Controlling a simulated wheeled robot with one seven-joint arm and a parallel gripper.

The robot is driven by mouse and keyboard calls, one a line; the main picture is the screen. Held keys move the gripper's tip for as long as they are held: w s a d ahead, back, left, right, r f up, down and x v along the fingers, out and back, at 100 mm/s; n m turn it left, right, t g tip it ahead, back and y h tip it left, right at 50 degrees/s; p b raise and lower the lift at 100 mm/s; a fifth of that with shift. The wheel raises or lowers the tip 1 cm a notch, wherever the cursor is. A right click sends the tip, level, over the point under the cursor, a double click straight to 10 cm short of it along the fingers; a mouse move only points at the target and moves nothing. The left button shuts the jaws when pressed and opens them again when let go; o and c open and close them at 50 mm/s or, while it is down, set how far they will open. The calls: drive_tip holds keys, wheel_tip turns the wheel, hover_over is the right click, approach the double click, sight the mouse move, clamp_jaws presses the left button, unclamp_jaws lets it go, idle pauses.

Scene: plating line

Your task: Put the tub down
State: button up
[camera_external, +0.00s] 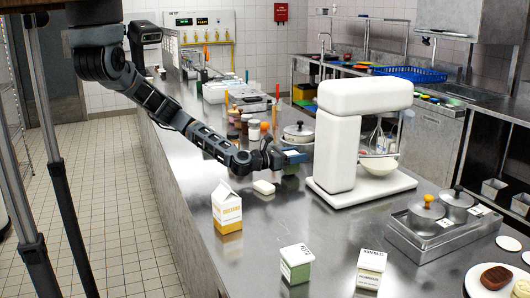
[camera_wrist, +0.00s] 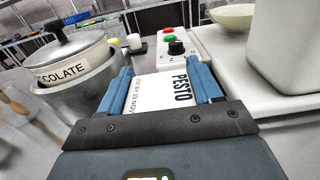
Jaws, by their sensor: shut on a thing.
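My gripper (camera_external: 292,158) is over the steel counter, just left of the white stand mixer, and mostly hides the thing it holds in the external view. In the wrist view my gripper (camera_wrist: 160,92) has its blue fingers closed on both sides of a tub (camera_wrist: 160,94) with a white top labelled PESTO. A small greenish part of the tub (camera_external: 290,170) shows below the fingers in the external view. I cannot tell whether its bottom touches the counter.
The mixer (camera_external: 340,140) stands close on the right. A pot labelled CHOCOLATE (camera_wrist: 75,62) is close on the left in the wrist view. A carton (camera_external: 227,210), a green-sided tub (camera_external: 296,265) and another tub (camera_external: 370,269) stand nearer. Bare counter (camera_external: 285,215) lies between them.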

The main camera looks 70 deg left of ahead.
drive_tip(key=s+d+r+m+g+h, duration=0.1)
drive_tip(key=s+d+r+m+h, duration=0.2)
drive_tip(key=d, duration=0.5)
drive_tip(key=s+d+r+m+h, duration=0.1)
drive_tip(key=s+d+r+h, duration=0.35)
drive_tip(key=d, duration=0.35)
drive_tip(key=s+d+r+m+g+h+b, duration=0.15)
drive_tip(key=d+m+g+h, duration=0.3)
drive_tip(key=d, duration=0.85)
drive_tip(key=s+d+r+m+g+h+b, duration=0.15)
drive_tip(key=d+m+g+h, duration=0.3)
drive_tip(key=d, duration=0.85)
drive_tip(key=shift+s+d+m+g+h+b, duration=0.85)
drive_tip(key=shift+s+d+m+g, duration=1.65)
drive_tip(key=shift+s+d+g, duration=2.8)
drive_tip(key=shift+w+a+f+t+b, duration=0.25)
drive_tip(key=shift+w+a+f+t, duration=0.25)
drive_tip(key=shift+w+f, duration=1.4)
drive_tip(key=shift+w+a+f+t+b, duration=0.35)
drive_tip(key=shift+w+a+f, duration=0.25)
drive_tip(key=shift+w+f, duration=1.3)
drive_tip(key=shift+w+a+f+t+b, duration=0.2)
drive_tip(key=shift+w+a+f+t, duration=0.3)
drive_tip(key=shift+w+f, duration=1.4)
drive_tip(key=shift+w+r, duration=0.1)
drive_tip(key=o, duration=1.3)
